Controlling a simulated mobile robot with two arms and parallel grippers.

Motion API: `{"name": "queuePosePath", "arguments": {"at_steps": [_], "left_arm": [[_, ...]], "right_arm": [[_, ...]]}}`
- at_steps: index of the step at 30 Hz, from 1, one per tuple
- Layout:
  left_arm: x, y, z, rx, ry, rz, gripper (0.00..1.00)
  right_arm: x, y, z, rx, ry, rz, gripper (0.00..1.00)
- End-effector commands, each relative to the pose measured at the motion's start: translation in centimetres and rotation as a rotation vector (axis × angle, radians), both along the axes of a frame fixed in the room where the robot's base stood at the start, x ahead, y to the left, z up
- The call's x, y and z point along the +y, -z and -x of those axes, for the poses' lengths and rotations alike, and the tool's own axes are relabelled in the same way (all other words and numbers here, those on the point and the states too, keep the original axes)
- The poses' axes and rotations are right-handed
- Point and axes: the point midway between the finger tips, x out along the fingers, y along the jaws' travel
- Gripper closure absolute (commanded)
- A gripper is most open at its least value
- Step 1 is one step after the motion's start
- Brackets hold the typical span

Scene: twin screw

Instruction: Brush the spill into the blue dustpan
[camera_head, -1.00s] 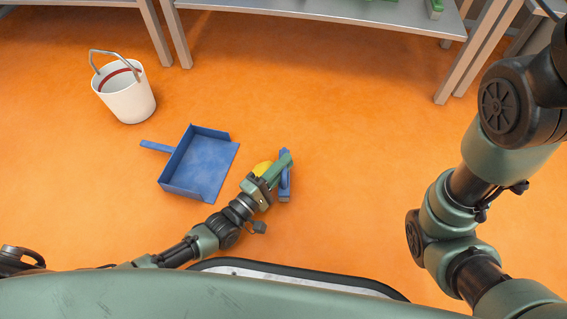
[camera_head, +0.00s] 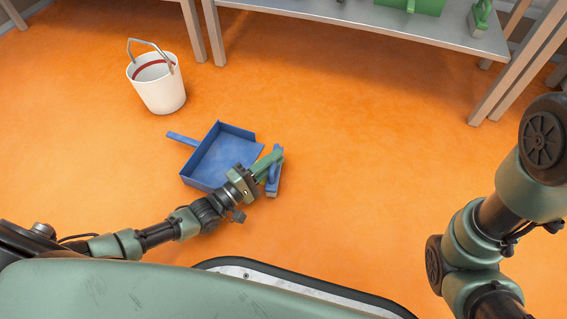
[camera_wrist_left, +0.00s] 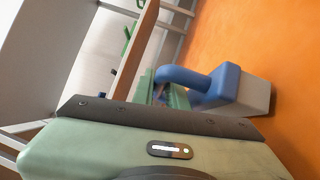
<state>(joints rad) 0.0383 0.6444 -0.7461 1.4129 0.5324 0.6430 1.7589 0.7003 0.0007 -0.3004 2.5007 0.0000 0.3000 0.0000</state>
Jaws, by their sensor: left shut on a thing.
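The blue dustpan (camera_head: 228,152) lies on the orange floor, its handle pointing to the upper left and its open side to the right. My left gripper (camera_head: 268,163) is shut on the handle of a blue brush (camera_head: 274,178), just right of the dustpan's open edge. In the left wrist view the brush (camera_wrist_left: 225,85) shows a curved blue handle and pale grey bristles beside my green fingers (camera_wrist_left: 165,92). Whether the bristles touch the floor I cannot tell. No spill is visible; the gripper and brush cover part of the floor there. My right gripper is out of view.
A white bucket (camera_head: 160,92) with a raised handle stands upper left of the dustpan. A grey table (camera_head: 355,20) at the back holds a green bin (camera_head: 425,5) and a green-handled brush (camera_head: 482,18). The floor between the dustpan and my right arm is clear.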

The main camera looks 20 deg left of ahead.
Motion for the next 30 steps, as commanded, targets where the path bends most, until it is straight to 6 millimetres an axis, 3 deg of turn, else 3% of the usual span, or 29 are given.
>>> {"name": "queuePosePath", "arguments": {"at_steps": [16,21,30], "left_arm": [[5.6,0.0,-0.6,0.000,0.000,-0.001,1.00],[5.1,-2.3,-0.5,0.000,0.000,0.002,1.00],[4.6,-4.4,-0.4,0.001,0.000,0.001,1.00]], "right_arm": [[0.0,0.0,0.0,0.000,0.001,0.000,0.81],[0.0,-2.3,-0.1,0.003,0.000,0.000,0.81],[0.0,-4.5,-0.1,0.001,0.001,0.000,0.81]]}}
